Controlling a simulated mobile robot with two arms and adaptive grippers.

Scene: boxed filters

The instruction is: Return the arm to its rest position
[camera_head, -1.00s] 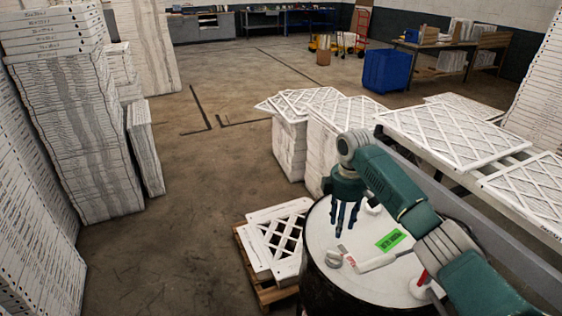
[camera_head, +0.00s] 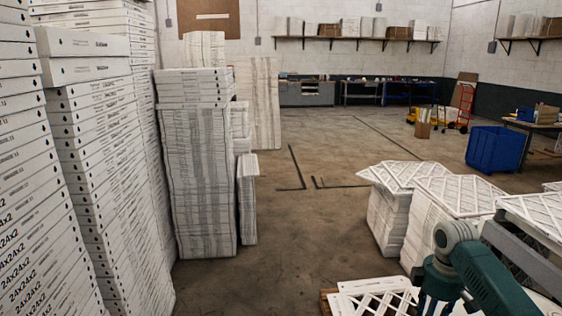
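My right arm comes in at the bottom right corner, with a grey wrist joint and a teal link. Its dark teal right gripper (camera_head: 436,299) points down at the bottom edge. Its fingers look spread apart with nothing between them, though their tips are cut off by the frame. The gripper is just right of a low stack of white lattice-faced filters (camera_head: 375,298). My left gripper is not in view.
Tall stacks of boxed filters (camera_head: 195,180) line the left. Filter stacks (camera_head: 392,215) stand right of centre, near my arm. A blue bin (camera_head: 494,149) and a red hand truck (camera_head: 464,104) are farther back. The middle floor is clear.

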